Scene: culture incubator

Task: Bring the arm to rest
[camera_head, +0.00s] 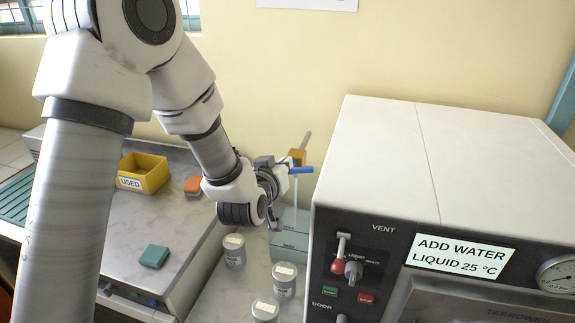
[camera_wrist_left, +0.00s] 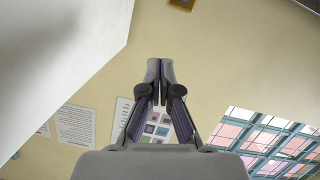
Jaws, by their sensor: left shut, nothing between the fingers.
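My left arm comes in from the upper left in the head view and reaches over the bench beside the incubator. My left gripper (camera_head: 275,222) hangs in front of a grey-green block (camera_head: 290,240) next to the incubator (camera_head: 420,170); whether it touches the block I cannot tell. In the left wrist view the gripper (camera_wrist_left: 160,66) shows its two fingers together, with nothing between them. That view faces the wall and a window. My right gripper is in neither view.
A yellow bin marked USED (camera_head: 143,174), an orange block (camera_head: 193,185) and a teal block (camera_head: 154,256) sit on the left unit's top. Several lidded jars (camera_head: 234,252) stand on the counter below the gripper. The incubator's front carries a red-tipped lever (camera_head: 338,264) and buttons.

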